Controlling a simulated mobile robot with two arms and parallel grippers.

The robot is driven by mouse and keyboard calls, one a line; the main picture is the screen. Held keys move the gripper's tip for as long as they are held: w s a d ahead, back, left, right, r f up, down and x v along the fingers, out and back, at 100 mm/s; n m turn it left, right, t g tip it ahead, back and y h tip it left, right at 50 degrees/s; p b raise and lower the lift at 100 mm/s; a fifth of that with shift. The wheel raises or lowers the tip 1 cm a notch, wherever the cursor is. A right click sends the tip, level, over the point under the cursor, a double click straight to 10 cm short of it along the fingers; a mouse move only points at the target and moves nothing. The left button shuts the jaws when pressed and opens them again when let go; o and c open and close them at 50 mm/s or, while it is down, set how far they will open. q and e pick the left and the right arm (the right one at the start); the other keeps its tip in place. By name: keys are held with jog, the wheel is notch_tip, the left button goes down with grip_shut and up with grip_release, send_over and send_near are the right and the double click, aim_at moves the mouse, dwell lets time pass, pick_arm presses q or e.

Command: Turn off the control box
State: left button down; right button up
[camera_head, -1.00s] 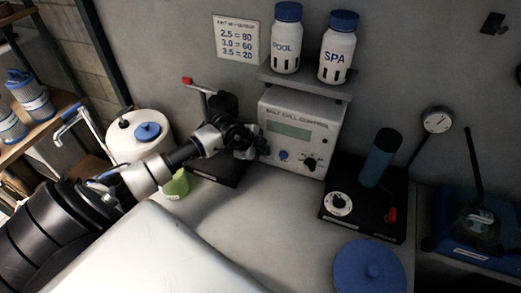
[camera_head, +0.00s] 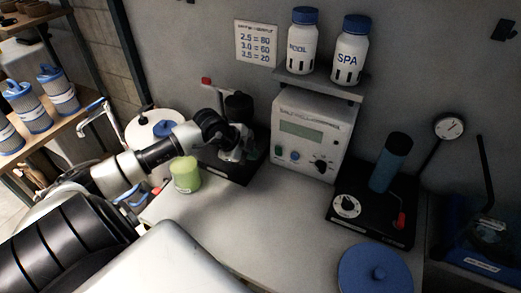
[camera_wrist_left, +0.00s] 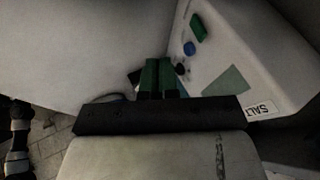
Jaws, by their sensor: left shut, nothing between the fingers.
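The control box (camera_head: 303,140) is a white unit under a shelf, with a greenish display, a green switch (camera_head: 278,151), a blue button (camera_head: 295,155) and a black knob (camera_head: 320,166) on its front. The left wrist view shows its face (camera_wrist_left: 245,65) at the right, with the green switch (camera_wrist_left: 198,27) and blue button (camera_wrist_left: 190,48) clear. My left gripper (camera_head: 248,150) is just left of the box, apart from the green switch in the head view. Its two fingers (camera_wrist_left: 159,75) are together and empty. My right gripper is not in view.
A black base (camera_head: 232,166) is behind the gripper. POOL (camera_head: 302,45) and SPA (camera_head: 350,55) bottles stand on the shelf. A black unit with a blue cylinder (camera_head: 390,163) is at the right. The counter before the box is clear.

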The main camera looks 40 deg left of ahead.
pick_arm(q)
jog(key=shift+s+r, duration=0.8)
jog(key=shift+r, duration=0.05)
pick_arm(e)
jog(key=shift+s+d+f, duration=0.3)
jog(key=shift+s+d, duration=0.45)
pick_arm(q)
jog(key=shift+s, duration=0.1)
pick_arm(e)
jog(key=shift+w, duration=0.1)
